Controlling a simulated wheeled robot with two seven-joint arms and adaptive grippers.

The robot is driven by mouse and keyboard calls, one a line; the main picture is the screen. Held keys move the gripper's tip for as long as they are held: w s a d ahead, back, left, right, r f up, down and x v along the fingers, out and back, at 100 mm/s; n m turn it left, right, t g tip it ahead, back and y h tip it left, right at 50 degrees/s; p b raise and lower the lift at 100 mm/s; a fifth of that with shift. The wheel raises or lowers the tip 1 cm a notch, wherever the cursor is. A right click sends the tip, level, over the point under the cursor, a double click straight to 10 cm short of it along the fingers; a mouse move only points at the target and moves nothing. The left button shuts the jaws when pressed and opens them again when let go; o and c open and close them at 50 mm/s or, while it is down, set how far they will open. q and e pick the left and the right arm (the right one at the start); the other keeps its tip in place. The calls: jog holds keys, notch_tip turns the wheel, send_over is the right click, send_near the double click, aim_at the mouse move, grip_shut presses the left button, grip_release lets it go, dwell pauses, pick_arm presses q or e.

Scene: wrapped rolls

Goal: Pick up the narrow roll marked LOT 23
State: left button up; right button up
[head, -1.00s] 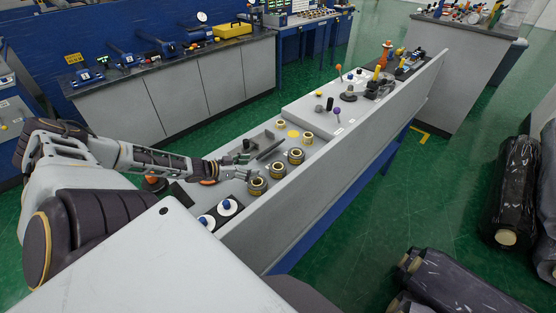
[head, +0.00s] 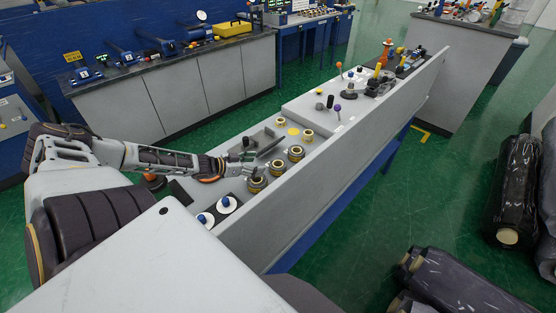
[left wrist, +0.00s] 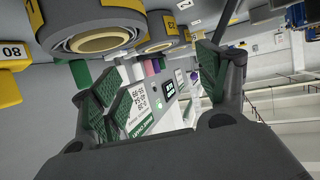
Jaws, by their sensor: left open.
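Several short rolls with yellowish bands stand on the grey bench top; in the head view the nearest roll (head: 257,185) is beside my left gripper (head: 254,165), with another roll (head: 278,168) just beyond it. Lot marks are too small to read there. In the left wrist view, a large grey roll with a yellow core (left wrist: 100,38) fills the top left. A yellow label (left wrist: 172,27) beside a second roll (left wrist: 150,33) seems to read 23. My left gripper also shows there (left wrist: 158,88), its two fingers apart and nothing between them. My right gripper is not seen.
More rolls (head: 296,153) (head: 308,135) continue along the bench, bounded by a long raised grey panel (head: 330,185). White discs with blue knobs (head: 226,205) lie nearer. Levers and knobs (head: 350,88) stand at the far end. Wrapped rolls (head: 515,190) are on the green floor.

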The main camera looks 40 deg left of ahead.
aim_at(282, 163)
pick_arm(q)
jog(key=shift+b+x, duration=1.05)
jog(key=shift+x, duration=0.2)
jog(key=shift+b+x, duration=0.75)
jog(key=shift+x, duration=0.15)
jog(key=shift+w+d+f, duration=0.1)
jog(key=shift+w+f, duration=0.05)
jog(key=shift+w+d+f+b, duration=0.15)
jog(key=shift+w+f+b, duration=0.15)
jog(key=shift+b, duration=0.3)
jog(key=shift+b+x, duration=0.55)
jog(key=shift+x, duration=1.15)
jog(key=shift+w+d+f+b, duration=0.15)
jog(key=shift+w+b, duration=0.05)
jog(key=shift+b, duration=0.15)
